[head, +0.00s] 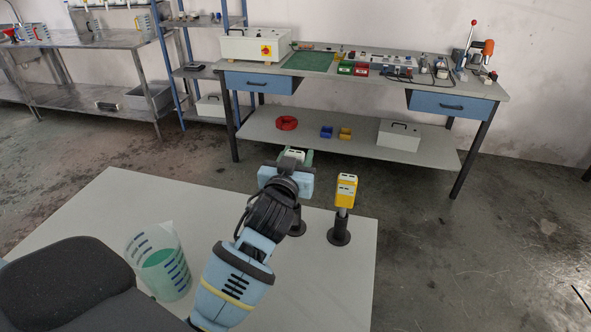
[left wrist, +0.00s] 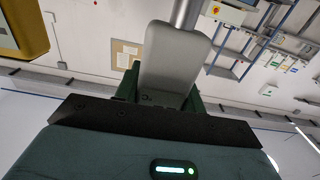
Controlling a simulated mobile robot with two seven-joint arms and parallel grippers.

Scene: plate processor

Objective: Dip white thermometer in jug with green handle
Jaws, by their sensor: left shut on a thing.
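My left gripper (head: 296,155) is over the near white table and shut on the white thermometer (head: 294,153). In the left wrist view the thermometer's pale body (left wrist: 172,62) sits between the green fingers, with a metal rod running up from it. A black round stand (head: 297,224) shows behind and below the gripper; whether the thermometer touches it is hidden. A clear jug (head: 163,266) with blue marks and green liquid stands on the near table at the left, apart from the gripper. Its handle's colour is not clear. My right gripper is not in view.
A yellow thermometer (head: 346,190) stands upright on a black stand (head: 339,232) just right of my gripper. The near table (head: 120,205) is clear behind the jug. A workbench (head: 385,85) stands farther back.

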